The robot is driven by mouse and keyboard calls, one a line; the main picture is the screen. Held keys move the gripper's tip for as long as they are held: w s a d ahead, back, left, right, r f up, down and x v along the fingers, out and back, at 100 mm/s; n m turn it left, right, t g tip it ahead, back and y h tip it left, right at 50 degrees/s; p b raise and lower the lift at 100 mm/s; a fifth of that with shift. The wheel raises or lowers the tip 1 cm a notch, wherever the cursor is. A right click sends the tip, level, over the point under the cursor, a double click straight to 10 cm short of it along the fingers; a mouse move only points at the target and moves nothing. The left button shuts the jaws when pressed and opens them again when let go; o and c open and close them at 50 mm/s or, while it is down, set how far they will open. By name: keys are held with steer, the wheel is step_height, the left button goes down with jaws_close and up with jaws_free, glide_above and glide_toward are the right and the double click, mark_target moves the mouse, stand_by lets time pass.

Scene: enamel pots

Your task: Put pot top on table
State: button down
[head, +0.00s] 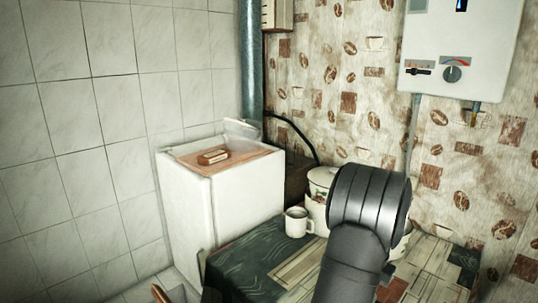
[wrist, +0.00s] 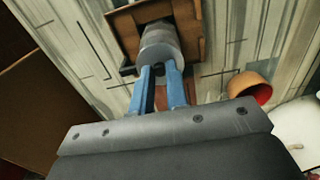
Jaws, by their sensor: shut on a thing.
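My gripper (wrist: 163,85) has two blue fingers, close together in the wrist view. They are shut on a small dark part at the near side of a grey rounded thing (wrist: 160,42); I cannot tell if this is the pot top. In the head view my dark arm hides the gripper and what it holds. A white enamel pot (head: 318,185) stands on the table (head: 247,250), partly behind my arm. Another pale pot (head: 401,246) shows only at its edge beside my arm. The pots' tops are largely hidden.
A white mug (head: 296,222) stands left of the pots. A white cabinet (head: 232,199) with a small brown box (head: 212,157) on top stands to the left. A water heater (head: 460,48) hangs above right. An orange-brown bowl (wrist: 249,89) is right of the fingers.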

steer(key=shift+r, duration=0.15)
steer(key=shift+r, duration=2.15)
steer(key=s+d+r, duration=0.2)
steer(key=s+d, duration=1.3)
steer(key=s, duration=0.5)
steer(key=w+a+f, duration=0.2)
steer(key=w+f, duration=0.8)
steer(key=shift+w+a+f, duration=0.15)
steer(key=shift+w+f, duration=0.25)
steer(key=shift+f, duration=0.1)
